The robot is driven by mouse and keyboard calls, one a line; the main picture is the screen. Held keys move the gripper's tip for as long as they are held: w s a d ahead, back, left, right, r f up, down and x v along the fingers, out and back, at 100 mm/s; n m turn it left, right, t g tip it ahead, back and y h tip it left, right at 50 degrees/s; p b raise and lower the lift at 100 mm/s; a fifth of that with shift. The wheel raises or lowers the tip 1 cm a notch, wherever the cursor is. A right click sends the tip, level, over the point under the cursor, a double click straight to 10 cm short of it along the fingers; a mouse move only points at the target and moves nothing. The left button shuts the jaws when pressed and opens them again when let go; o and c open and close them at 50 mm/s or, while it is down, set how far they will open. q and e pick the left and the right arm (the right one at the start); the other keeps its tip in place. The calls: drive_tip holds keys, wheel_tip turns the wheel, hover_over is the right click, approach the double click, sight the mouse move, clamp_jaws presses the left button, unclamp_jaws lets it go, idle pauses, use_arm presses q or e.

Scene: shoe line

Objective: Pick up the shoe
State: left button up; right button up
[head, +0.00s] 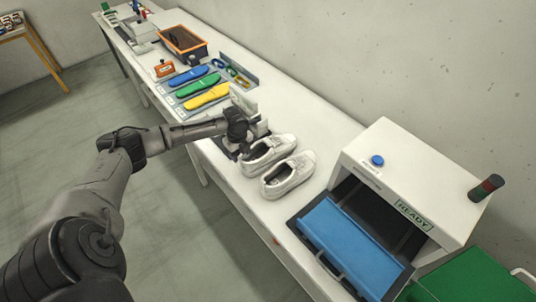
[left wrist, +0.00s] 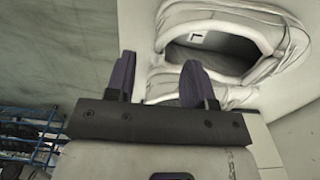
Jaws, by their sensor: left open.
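Two white shoes stand side by side on the long white table, the left shoe (head: 268,155) and the right shoe (head: 289,176), with dark openings facing up. My left gripper (head: 245,152) is at the heel side of the left shoe, low over the table. I cannot tell whether finger and shoe touch. My right gripper is not in view.
Right of the shoes stands a white machine (head: 398,172) marked READY, with a blue tray (head: 345,245) at its mouth. Blue, green and yellow insoles (head: 207,97) lie left of my gripper. An orange-rimmed bin (head: 183,41) is farther back. The wall runs behind the table.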

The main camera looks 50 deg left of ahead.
sight(242, 162)
use_arm(q)
drive_tip(key=shift+d+f, duration=0.1)
drive_tip(key=shift+f, duration=2.75)
drive_tip(key=shift+c, duration=0.2)
clamp_jaws()
